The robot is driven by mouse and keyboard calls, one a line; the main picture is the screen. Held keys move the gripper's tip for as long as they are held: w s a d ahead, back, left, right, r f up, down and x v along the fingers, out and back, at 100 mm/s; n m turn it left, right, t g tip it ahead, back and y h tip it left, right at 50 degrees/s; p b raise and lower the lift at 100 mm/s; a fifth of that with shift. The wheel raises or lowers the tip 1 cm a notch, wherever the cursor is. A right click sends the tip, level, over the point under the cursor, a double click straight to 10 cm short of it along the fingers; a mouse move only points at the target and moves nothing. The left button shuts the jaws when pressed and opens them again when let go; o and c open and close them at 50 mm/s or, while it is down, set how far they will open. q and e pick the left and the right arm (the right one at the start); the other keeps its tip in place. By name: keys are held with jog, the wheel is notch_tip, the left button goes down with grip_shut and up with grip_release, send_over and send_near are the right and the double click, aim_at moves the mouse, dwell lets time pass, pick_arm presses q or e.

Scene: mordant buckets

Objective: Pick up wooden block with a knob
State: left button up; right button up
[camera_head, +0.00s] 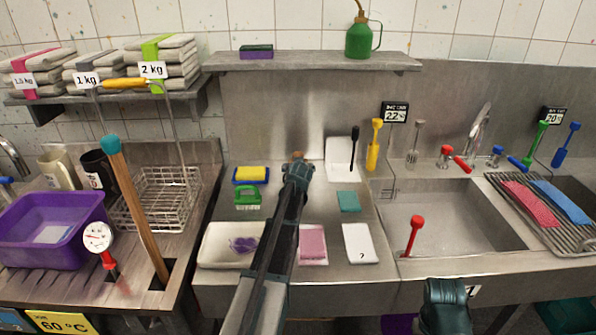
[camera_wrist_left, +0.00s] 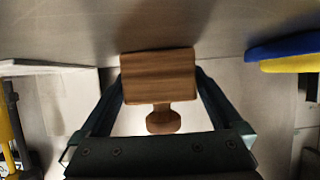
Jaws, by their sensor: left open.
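The wooden block (camera_wrist_left: 158,75) with its round knob (camera_wrist_left: 163,122) shows large in the left wrist view, between the two fingers of my left gripper (camera_wrist_left: 160,88). The fingers are open, one on each side of the block; whether they touch it I cannot tell. In the head view, only a small brown part of the block (camera_head: 297,155) shows beyond my left gripper (camera_head: 298,168), which hides the rest. A dark teal end of my right arm (camera_head: 447,305) shows at the bottom edge, and its fingers cannot be made out.
A yellow sponge on a blue one (camera_head: 251,174) and a green brush (camera_head: 247,196) lie left of my left gripper. A white tray (camera_head: 341,172) stands to its right. The sink (camera_head: 450,215) is at right.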

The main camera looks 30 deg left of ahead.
aim_at(298, 153)
pick_arm(q)
jog(key=shift+c, duration=0.7)
jog(key=c, duration=1.1)
jog(key=shift+r+p, duration=0.55)
jog(key=shift+p, duration=0.1)
notch_tip(298, 153, up, 3)
jog(key=p, duration=0.3)
jog(key=s+d, duration=0.3)
jog(key=d, duration=0.1)
jog(key=s+d, duration=0.2)
jog(key=d, duration=0.3)
jog(key=s+d+r+p, duration=0.1)
jog(key=s+d, duration=0.2)
jog(key=d, duration=0.1)
jog(key=shift+s+d, duration=0.2)
jog(key=shift+s, duration=0.1)
